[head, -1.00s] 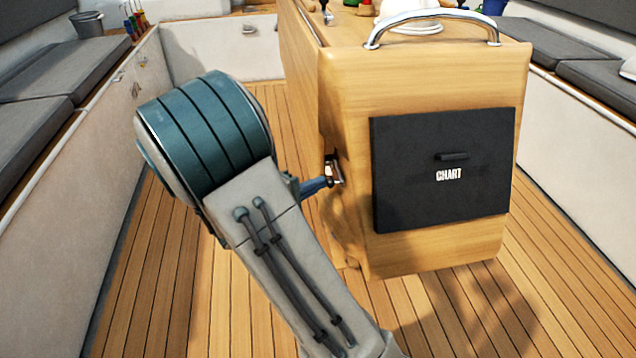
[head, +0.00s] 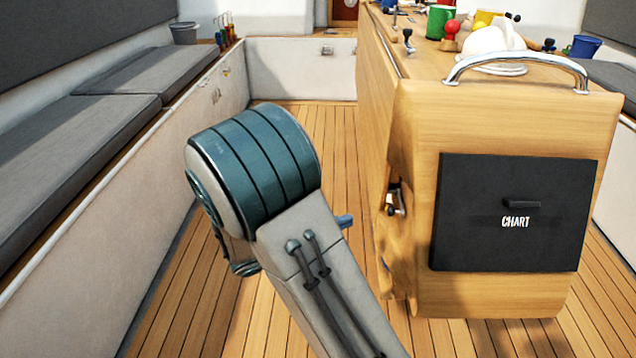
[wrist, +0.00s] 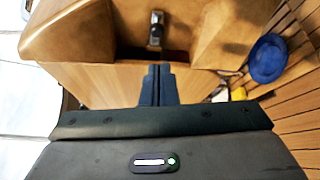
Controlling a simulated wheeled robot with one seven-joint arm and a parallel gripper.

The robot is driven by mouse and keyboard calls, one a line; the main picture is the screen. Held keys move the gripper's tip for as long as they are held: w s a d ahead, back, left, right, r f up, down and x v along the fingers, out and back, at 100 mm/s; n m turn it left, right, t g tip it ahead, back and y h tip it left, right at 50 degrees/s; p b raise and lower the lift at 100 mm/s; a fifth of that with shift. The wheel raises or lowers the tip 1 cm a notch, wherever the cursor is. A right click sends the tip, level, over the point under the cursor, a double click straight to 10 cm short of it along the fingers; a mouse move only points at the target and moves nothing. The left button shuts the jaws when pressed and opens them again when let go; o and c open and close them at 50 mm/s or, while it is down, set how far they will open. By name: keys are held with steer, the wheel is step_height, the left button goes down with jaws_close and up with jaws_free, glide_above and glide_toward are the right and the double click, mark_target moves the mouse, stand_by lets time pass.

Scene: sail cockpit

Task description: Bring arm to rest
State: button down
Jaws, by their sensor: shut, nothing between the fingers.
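My arm (head: 255,165) is bent in front of me, left of the wooden console. My gripper shows in the wrist view (wrist: 158,84) with its two dark blue fingers together and nothing between them. They point towards the wooden console (wrist: 100,80). In the head view the gripper is mostly hidden behind my arm; only a small blue piece shows at the arm's right edge.
The console (head: 420,120) with its black CHART panel (head: 515,250) stands close on the right. A metal fitting (head: 395,200) sits in its side opening. Cushioned benches (head: 60,145) line the left. Plank floor (head: 320,135) is clear between. A blue round object (wrist: 268,58) lies right of the console.

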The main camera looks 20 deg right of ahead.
steer(key=shift+r, duration=0.1)
steer(key=s+d+r+m+g+y+p, duration=0.35)
steer(key=s+r+g+y+p, duration=0.4)
steer(key=s+r+p, duration=0.65)
steer(key=s+a+r+t+y+p, duration=0.1)
steer(key=a+r+t+y+p, duration=0.2)
steer(key=r+p, duration=0.4)
steer(key=a+r+m+t+y+p, duration=0.1)
steer(key=a+r+t+y+p, duration=0.2)
steer(key=r+y+p, duration=0.3)
steer(key=a+p+v, duration=0.1)
steer(key=v, duration=0.4)
steer(key=shift+r, duration=0.4)
steer(key=shift+w+t, duration=0.15)
steer(key=shift+t, duration=0.1)
